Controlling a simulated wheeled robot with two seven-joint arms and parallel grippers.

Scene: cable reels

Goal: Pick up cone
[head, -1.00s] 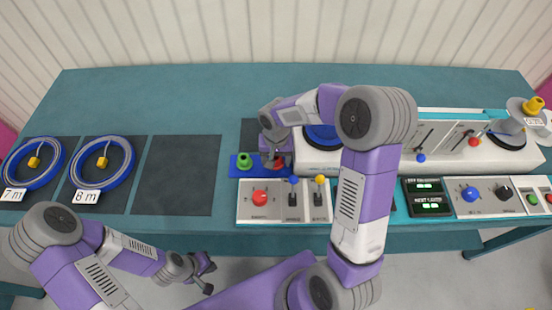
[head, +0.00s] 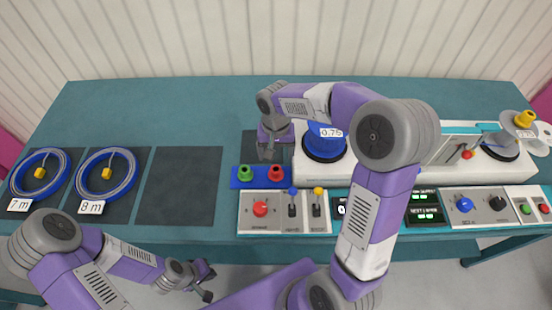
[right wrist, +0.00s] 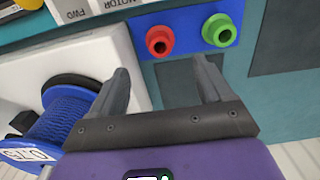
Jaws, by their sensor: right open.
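A green cone (head: 247,172) and a red cone (head: 275,172) stand side by side on a blue holder (head: 261,181) on the table. In the right wrist view the red cone (right wrist: 160,41) lies ahead between my fingertips, and the green cone (right wrist: 218,30) is to its right. My right gripper (head: 269,154) is open and empty, just behind the red cone in the head view and apart from it. Its spread fingers show in the right wrist view (right wrist: 163,68). A yellow cone (head: 525,118) sits on the reel at the far right. My left gripper (head: 210,281) is open and empty in front of the table.
A blue cable reel (head: 325,139) marked 0.75 sits on the white machine (head: 307,170) right of the gripper. A control panel (head: 262,225) lies in front of the holder. Two cable coils (head: 108,172) lie on dark mats at left; a third mat (head: 180,188) is bare.

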